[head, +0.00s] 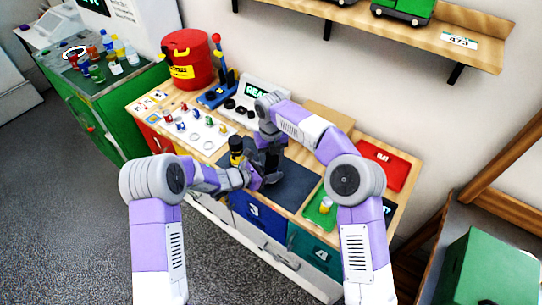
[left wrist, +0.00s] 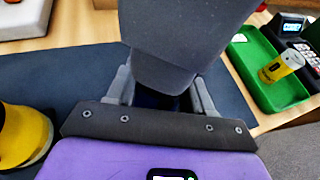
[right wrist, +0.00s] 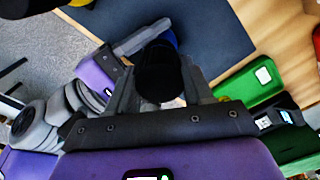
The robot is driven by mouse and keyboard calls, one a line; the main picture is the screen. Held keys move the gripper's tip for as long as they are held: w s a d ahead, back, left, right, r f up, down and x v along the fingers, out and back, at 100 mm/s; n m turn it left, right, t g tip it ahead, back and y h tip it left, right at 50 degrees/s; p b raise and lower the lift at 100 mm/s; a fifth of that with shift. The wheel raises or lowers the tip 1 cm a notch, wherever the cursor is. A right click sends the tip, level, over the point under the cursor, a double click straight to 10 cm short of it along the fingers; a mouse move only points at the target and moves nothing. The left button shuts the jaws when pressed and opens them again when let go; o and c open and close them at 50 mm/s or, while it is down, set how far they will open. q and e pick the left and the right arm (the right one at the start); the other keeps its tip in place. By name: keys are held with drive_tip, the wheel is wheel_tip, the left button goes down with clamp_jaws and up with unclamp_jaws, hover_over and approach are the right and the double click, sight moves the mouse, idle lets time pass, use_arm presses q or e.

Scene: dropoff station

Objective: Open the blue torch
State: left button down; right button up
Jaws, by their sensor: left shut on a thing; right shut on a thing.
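The blue torch is mostly hidden by my grippers in the head view. In the right wrist view its black round end (right wrist: 160,72) sits between my right gripper's fingers (right wrist: 165,98), with a bit of blue behind it. In the left wrist view a dark blue part (left wrist: 155,98) shows between my left gripper's fingers (left wrist: 160,90), below a large dark grey shape. My left gripper (head: 258,178) and right gripper (head: 271,164) are close together over the dark mat (head: 290,185). Both are shut on the torch, the right above the left.
A yellow and black object (head: 236,150) stands left of my grippers. A green tray (head: 312,215) holding a yellow cylinder (head: 326,205) is at the right, with a red tray (head: 390,168) behind it. Small parts and a red container (head: 187,62) are at the left.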

use_arm(q)
drive_tip(key=shift+a+f, duration=0.1)
drive_tip(key=shift+f, duration=0.1)
use_arm(e)
drive_tip(key=shift+n, duration=0.6)
drive_tip(key=o, duration=1.2)
drive_tip(key=shift+c, duration=0.2)
